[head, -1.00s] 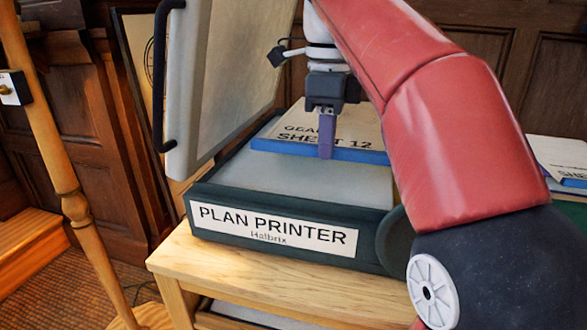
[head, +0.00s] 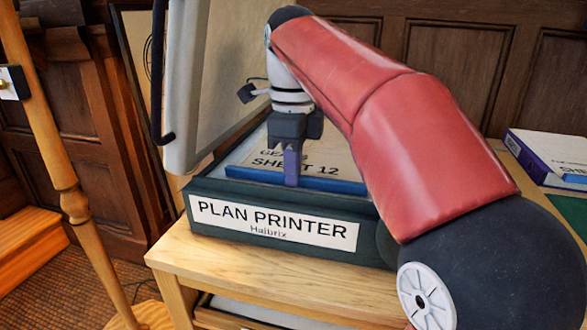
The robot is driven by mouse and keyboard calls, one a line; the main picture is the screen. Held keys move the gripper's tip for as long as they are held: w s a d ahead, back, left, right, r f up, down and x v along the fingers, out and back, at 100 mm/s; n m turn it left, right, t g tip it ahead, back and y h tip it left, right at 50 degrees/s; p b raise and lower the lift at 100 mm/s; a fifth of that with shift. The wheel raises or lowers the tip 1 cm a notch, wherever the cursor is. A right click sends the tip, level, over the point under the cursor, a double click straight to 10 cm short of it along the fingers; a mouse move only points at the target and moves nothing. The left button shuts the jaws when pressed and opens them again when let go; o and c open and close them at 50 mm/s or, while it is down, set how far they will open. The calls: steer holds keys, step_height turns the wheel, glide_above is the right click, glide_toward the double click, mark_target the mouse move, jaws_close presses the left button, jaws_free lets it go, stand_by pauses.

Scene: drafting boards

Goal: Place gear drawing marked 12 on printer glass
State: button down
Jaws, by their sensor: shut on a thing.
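The gear drawing marked "SHEET 12" (head: 325,167) is a flat panel with a pale top and a blue front edge. It lies level at the glass bed of the plan printer (head: 205,228), inside the dark green rim; I cannot tell whether it touches the glass. My gripper (head: 291,176) is shut on its front edge, with one purple finger in front of the blue edge. The printer's lid (head: 212,80) stands open at the left. My red arm hides the drawing's right part and the printer's right side.
The printer stands on a light wooden table (head: 250,275). A wooden post (head: 55,170) stands at the left. Panelled walls close off the back.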

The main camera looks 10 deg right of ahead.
steer(key=c, duration=1.4)
jaws_free()
steer(key=shift+c, duration=0.2)
step_height(320, 180, up, 5)
steer(key=shift+r+p, duration=0.2)
steer(key=shift+p, duration=0.75)
steer(key=shift+r, duration=1.1)
